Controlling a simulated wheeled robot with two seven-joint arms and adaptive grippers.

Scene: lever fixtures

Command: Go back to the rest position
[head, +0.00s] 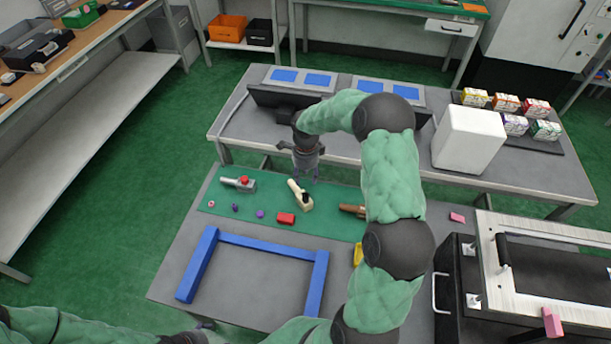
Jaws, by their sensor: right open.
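My right gripper (305,177) hangs open and empty above the far edge of the green mat (335,225). Its fingers point down, just above and beyond a cream lever fixture (300,196) with a dark part. It looks apart from that lever. A grey fixture with a red knob (240,183) lies on the mat to the left. A brown fixture (352,210) lies to the right, partly behind my right arm. My left arm shows along the bottom left edge; its gripper cannot be made out.
A blue frame (258,245) lies on the near table. A red block (286,218) and small purple pieces are on the mat. A white box (468,140) stands on the far table. A black machine (455,290) is at the right. Green floor is open at left.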

